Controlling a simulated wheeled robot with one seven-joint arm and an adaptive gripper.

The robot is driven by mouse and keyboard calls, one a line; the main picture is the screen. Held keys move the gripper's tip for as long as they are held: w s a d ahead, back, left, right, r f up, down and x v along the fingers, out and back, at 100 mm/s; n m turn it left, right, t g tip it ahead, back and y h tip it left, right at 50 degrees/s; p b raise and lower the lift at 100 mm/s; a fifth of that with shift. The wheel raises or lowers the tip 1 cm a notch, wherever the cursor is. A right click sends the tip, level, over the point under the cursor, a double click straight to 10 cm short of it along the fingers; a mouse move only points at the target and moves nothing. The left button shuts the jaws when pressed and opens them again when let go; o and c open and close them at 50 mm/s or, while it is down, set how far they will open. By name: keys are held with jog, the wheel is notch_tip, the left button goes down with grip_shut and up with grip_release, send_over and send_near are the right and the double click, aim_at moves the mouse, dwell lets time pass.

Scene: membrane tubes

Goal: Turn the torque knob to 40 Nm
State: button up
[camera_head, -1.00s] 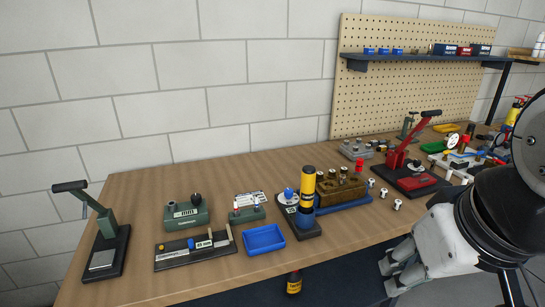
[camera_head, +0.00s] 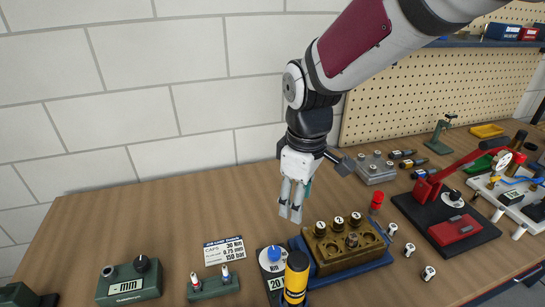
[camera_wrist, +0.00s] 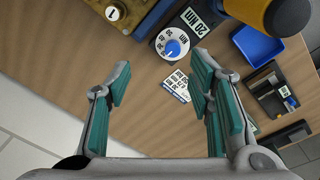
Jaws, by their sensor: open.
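The torque knob (camera_head: 273,255) is a blue knob on a round white dial, set on a dark base on the bench. In the wrist view the knob (camera_wrist: 172,47) shows from above, with a white pointer mark and numbers around it. A label beside it reads 20 Nm (camera_wrist: 207,14). The exact pointer setting is too small to read. My gripper (camera_head: 291,211) points down above the bench, behind and slightly right of the knob, apart from it. In the wrist view my gripper (camera_wrist: 162,88) has its fingers wide apart with nothing between them.
A yellow and black post (camera_head: 297,277) stands close in front of the knob. A brass block (camera_head: 345,245) with several caps sits to its right. A white card (camera_head: 224,250) and green device (camera_head: 128,283) are to the left. A blue tray (camera_wrist: 258,45) lies near the post.

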aim_at(275, 250)
jog(key=a+f+n, duration=0.1)
jog(key=f, duration=0.5)
jog(key=a+f+p, duration=0.1)
jog(key=a+f, duration=0.1)
jog(key=f, duration=0.4)
jog(key=w+a+f+n+g, duration=0.1)
jog(key=f, duration=0.5)
jog(key=shift+a+f+n+p, duration=0.25)
jog(key=shift+a+n+p, duration=0.05)
jog(key=shift+p, duration=0.05)
grip_shut()
